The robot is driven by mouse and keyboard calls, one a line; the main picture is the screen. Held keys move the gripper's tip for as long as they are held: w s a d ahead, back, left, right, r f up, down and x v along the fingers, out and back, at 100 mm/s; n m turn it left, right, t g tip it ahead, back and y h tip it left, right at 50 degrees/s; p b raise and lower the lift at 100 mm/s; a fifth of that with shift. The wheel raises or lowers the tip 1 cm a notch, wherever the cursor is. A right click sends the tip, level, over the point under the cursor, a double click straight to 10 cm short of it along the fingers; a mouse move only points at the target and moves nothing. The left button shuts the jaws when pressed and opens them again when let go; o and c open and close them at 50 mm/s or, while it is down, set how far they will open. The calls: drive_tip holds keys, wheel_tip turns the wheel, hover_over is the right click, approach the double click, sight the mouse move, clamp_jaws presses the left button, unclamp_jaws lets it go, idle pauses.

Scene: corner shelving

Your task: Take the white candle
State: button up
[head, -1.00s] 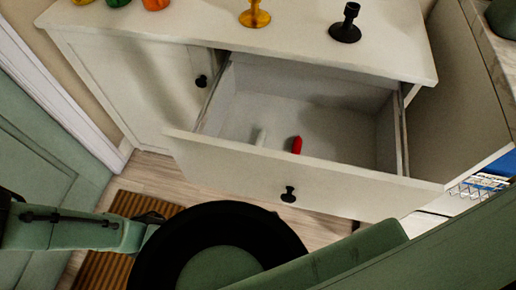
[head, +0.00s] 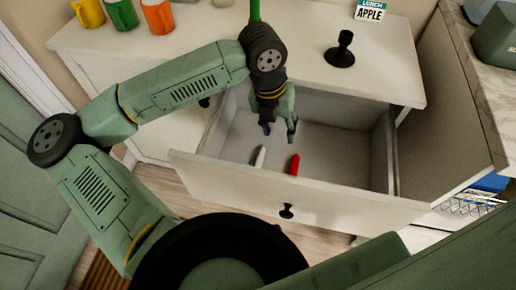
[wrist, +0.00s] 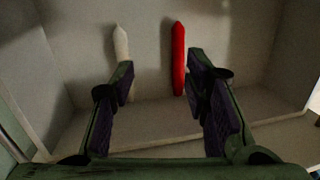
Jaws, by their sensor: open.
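The white candle (head: 260,156) lies in the open drawer, left of a red candle (head: 295,164). In the wrist view the white candle (wrist: 121,45) is partly hidden at its lower end by the left finger. The red candle (wrist: 179,58) shows there just left of the right finger. My gripper (head: 279,129) is open and empty, pointing down over the drawer, above and behind the candles in the head view. In the wrist view the gripper's fingers (wrist: 158,88) stand apart, both candles running up from between or beside their tips.
The drawer's front panel (head: 330,207) and side walls surround the candles. On the cabinet top (head: 300,50) stand a black candle holder (head: 343,50), several mugs (head: 123,14) and a lunch box labelled APPLE (head: 371,11). A counter is at the right.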

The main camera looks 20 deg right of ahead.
drive_tip(key=w+a+f+y, duration=0.1)
drive_tip(key=a+f+y, duration=0.1)
drive_tip(key=a+f, duration=0.15)
hover_over(260, 160)
drive_tip(key=shift+n, duration=0.3)
drive_tip(key=f, duration=0.2)
drive_tip(key=f+p, duration=0.1)
drive_tip(key=f, duration=0.1)
drive_tip(key=shift+w+d, duration=0.25)
drive_tip(key=shift+d, duration=0.05)
drive_tip(key=shift+s+a+f+p, duration=0.15)
drive_tip(key=shift+f+p, duration=0.35)
drive_tip(key=shift+f, duration=0.95)
drive_tip(key=shift+a+f+p, duration=0.2)
drive_tip(key=shift+f+p, duration=0.25)
drive_tip(key=shift+f, duration=1)
drive_tip(key=shift+c, duration=0.4)
clamp_jaws()
